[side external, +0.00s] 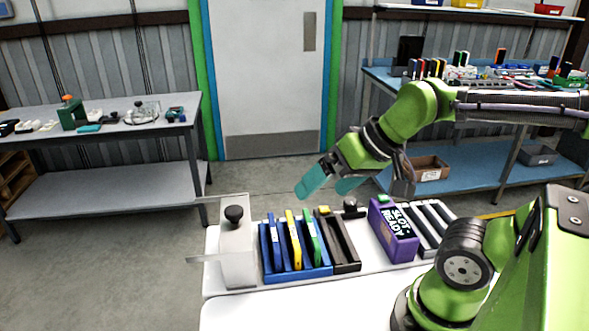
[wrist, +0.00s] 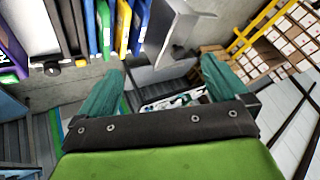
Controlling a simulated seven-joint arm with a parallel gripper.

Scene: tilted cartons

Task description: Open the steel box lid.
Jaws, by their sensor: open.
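The pale grey steel box (side external: 237,262) stands at the left end of the white work table, with a black knob (side external: 234,214) near its top and thin flat plates sticking out to its left. I cannot tell the lid's exact position. In the wrist view, a bent grey metal piece (wrist: 178,28) at the top centre looks like part of this box. My gripper (side external: 330,186) has teal fingers and is in the air above and behind the coloured slots, right of the box and apart from it. In the wrist view its fingers (wrist: 162,72) are spread wide with nothing held between them.
A blue and black rack (side external: 318,272) holding blue, yellow and green upright pieces stands right of the box. Further right is a purple box (side external: 393,240) reading "SLOT READY", beside grey slotted bars (side external: 434,218). The space above the box is clear.

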